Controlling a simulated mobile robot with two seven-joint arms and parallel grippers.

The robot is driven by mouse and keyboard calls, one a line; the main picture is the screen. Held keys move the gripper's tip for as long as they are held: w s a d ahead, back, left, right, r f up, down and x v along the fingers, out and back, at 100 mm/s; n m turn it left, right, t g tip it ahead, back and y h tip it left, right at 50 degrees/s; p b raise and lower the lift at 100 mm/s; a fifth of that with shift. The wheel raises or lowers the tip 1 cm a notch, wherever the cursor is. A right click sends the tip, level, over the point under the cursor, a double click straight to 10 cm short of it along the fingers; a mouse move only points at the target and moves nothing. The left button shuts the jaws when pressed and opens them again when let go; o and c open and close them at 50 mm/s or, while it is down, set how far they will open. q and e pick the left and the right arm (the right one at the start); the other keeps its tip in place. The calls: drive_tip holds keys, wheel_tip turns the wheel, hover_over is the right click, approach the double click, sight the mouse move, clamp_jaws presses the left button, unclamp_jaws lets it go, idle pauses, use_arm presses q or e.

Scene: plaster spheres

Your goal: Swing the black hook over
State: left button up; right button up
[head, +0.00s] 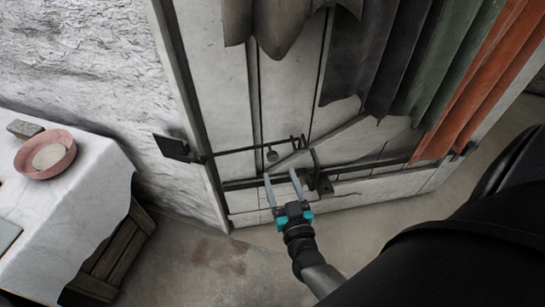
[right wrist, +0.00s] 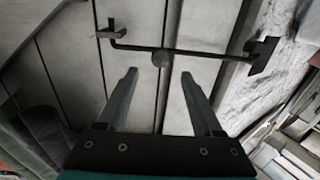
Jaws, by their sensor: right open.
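The black hook (head: 235,149) is a thin dark rod running across the white plank door, from a black plate (head: 176,148) at the left wall to a bent end near the door's middle. A small round knob (head: 272,155) hangs on it. In the right wrist view the black hook (right wrist: 205,53) lies beyond my fingers, with the knob (right wrist: 160,59) between the fingertips in the picture. My right gripper (head: 281,177) is open and empty, pointing at the door below the knob; it also shows in the right wrist view (right wrist: 159,75). My left gripper is not in view.
Dark, green and orange curtains (head: 440,65) hang over the door's upper right. A black bracket (head: 324,184) sits right of my fingers. A cloth-covered table (head: 90,190) with a pink bowl (head: 45,155) stands at left, a wooden crate (head: 115,255) beneath it. The floor (head: 205,262) between is clear.

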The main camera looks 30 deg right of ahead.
sight(274, 159)
drive_tip(key=b+x, duration=0.2)
drive_tip(key=x, duration=0.5)
drive_tip(key=shift+f, duration=0.15)
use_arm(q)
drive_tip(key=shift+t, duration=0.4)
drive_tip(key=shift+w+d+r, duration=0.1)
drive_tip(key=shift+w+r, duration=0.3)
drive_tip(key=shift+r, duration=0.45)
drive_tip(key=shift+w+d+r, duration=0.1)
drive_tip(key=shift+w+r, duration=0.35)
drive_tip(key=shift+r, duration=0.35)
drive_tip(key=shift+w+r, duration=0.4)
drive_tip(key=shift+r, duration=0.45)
use_arm(e)
drive_tip(key=shift+w+d, duration=0.2)
drive_tip(key=shift+w, duration=0.45)
drive_tip(key=shift+c, duration=0.4)
clamp_jaws()
